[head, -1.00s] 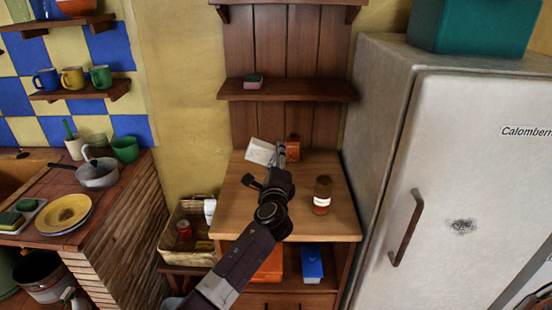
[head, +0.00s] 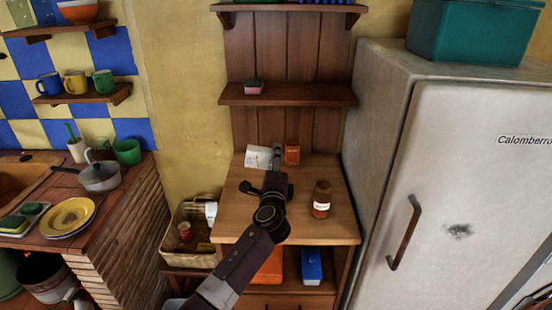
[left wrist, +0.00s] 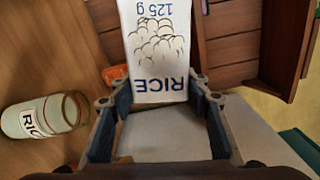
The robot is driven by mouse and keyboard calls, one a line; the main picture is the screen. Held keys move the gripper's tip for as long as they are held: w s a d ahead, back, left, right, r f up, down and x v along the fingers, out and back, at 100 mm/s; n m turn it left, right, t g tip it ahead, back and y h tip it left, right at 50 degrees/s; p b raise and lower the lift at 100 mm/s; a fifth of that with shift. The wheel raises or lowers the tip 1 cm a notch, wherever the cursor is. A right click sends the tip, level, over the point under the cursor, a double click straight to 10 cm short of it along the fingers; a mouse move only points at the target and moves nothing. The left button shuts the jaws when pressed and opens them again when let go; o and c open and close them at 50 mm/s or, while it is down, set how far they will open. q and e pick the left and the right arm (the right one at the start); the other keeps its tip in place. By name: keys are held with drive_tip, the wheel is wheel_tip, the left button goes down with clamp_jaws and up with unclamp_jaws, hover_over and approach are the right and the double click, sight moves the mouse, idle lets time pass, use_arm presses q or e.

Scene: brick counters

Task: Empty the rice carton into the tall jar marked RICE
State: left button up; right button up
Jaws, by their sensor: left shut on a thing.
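The white rice carton (head: 258,157) is in my left gripper (head: 277,155), above the back of the wooden counter. In the left wrist view the carton (left wrist: 155,55) shows RICE and 125 g upside down, between the fingers of my left gripper (left wrist: 160,105), which is shut on it. The glass jar (head: 321,199) with a white label stands upright on the counter, right of and nearer than the carton, apart from it. The wrist view shows the jar (left wrist: 45,116) with part of the word RICE; its contents are unclear. My right gripper is not in view.
An orange box (head: 292,153) stands at the back of the counter (head: 305,228), beside my gripper. A shelf (head: 286,96) hangs above. The fridge (head: 460,170) bounds the right side. A basket (head: 187,250) sits lower left. The counter around the jar is clear.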

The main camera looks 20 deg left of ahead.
sight(268, 150)
use_arm(q)
drive_tip(key=shift+s+a+r+n+b, duration=0.15)
drive_tip(key=shift+n+b, duration=0.4)
drive_tip(key=shift+n, duration=0.55)
drive_tip(key=r+n, duration=0.1)
drive_tip(key=n, duration=0.2)
drive_tip(key=a+r+n+b, duration=0.1)
drive_tip(key=r+n, duration=0.2)
drive_tip(key=n, duration=0.2)
drive_tip(key=shift+s+a+r+n, duration=0.1)
drive_tip(key=shift+a+r+n, duration=0.05)
drive_tip(key=shift+r+n, duration=0.15)
drive_tip(key=shift+a+r+n, duration=0.15)
drive_tip(key=shift+r+n, duration=0.55)
drive_tip(key=shift+n, duration=0.4)
